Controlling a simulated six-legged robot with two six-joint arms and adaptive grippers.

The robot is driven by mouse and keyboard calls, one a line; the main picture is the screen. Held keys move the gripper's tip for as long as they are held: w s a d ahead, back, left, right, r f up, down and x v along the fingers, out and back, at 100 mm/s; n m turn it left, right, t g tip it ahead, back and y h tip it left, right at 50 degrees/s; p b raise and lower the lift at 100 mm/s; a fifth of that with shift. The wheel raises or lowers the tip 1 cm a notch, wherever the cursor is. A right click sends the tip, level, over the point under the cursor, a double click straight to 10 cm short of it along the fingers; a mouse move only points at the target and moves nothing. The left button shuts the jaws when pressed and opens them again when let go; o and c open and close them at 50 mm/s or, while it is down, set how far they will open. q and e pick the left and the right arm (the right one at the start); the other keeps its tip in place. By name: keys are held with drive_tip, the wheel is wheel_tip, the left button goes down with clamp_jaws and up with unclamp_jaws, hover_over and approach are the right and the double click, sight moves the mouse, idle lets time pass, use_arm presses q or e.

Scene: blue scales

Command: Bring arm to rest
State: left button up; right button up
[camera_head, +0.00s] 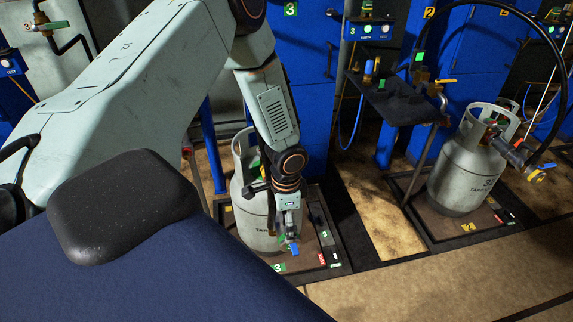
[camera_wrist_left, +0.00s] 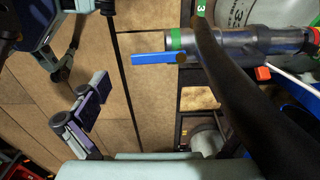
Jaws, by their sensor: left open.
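My left arm (camera_head: 275,110) reaches in from the left and bends down in front of a grey gas cylinder (camera_head: 250,212) on the scale marked 3. My left gripper (camera_head: 287,222) is at its lower end, just above a blue-handled valve (camera_head: 294,248). In the wrist view the two finger pads of my left gripper (camera_wrist_left: 82,110) stand apart with nothing between them. The blue valve handle (camera_wrist_left: 156,58), with a green band beside it, lies to the right of the fingers, apart from them. A black hose (camera_wrist_left: 235,80) crosses the right side. My right gripper is not in view.
A second cylinder (camera_head: 463,165) stands on another scale (camera_head: 480,222) at right, with a black hose arching over it. A small dark shelf (camera_head: 397,104) with valves stands between them. Blue cabinets (camera_head: 310,90) line the back. The floor (camera_head: 430,280) at front right is clear.

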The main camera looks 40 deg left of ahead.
use_arm(q)
drive_tip(key=shift+r, duration=0.5)
wheel_tip(320, 180, down, 5)
drive_tip(key=shift+r, duration=0.1)
idle(0.4)
